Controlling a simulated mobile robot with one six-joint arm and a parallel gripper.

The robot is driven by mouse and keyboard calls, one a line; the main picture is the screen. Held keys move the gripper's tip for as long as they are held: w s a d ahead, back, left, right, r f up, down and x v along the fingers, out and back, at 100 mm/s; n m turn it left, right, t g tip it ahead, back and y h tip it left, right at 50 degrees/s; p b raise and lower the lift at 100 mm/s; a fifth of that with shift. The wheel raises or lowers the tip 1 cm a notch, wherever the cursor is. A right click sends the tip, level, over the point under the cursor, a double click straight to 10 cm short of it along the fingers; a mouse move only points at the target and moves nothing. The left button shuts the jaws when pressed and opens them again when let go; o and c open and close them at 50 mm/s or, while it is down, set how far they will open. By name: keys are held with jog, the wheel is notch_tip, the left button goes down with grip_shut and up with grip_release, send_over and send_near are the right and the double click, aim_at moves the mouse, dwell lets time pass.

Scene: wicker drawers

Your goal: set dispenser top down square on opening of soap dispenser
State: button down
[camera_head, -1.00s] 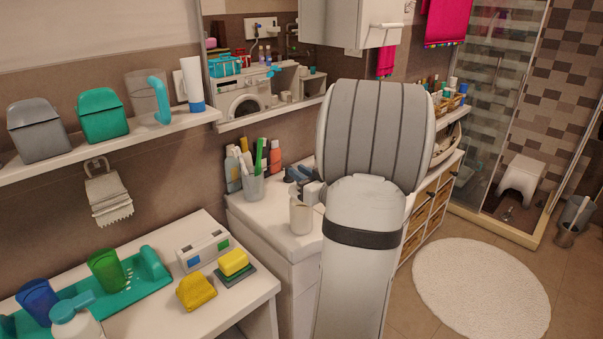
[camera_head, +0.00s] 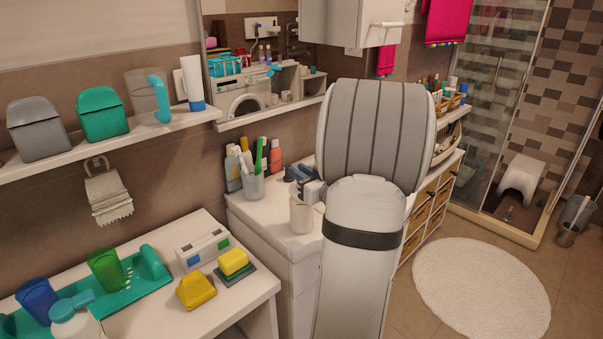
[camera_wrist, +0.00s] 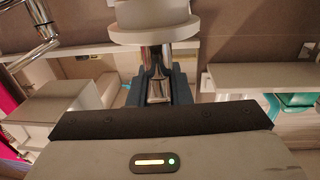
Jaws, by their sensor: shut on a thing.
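The soap dispenser (camera_head: 301,216) is a cream cup-like body standing on the white counter, just left of my arm. My gripper (camera_wrist: 158,88) is shut on the chrome stem of the dispenser top (camera_wrist: 157,62) in the wrist view. A wide pale disc (camera_wrist: 153,33) meets the stem, with a narrower pale round part (camera_wrist: 152,10) beyond it. In the head view, the blue-grey fingers (camera_head: 298,174) are at the dispenser's upper end. My arm hides part of this area. I cannot tell whether the top touches the opening or sits square on it.
A cup with toothbrushes (camera_head: 253,186) and several bottles (camera_head: 238,165) stand close behind and left of the dispenser. A chrome faucet (camera_wrist: 40,25) shows in the wrist view. A mirror (camera_head: 262,80) hangs on the wall behind. The floor around the white rug (camera_head: 480,290) is open.

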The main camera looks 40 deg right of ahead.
jog(key=shift+f+b, duration=1.25)
jog(key=shift+f, duration=0.15)
dwell(0.5)
jog(key=c, duration=1.3)
grip_release()
jog(key=shift+o, duration=0.2)
jog(key=s, duration=0.7)
jog(key=shift+s+a, duration=0.15)
jog(key=shift+s, duration=0.25)
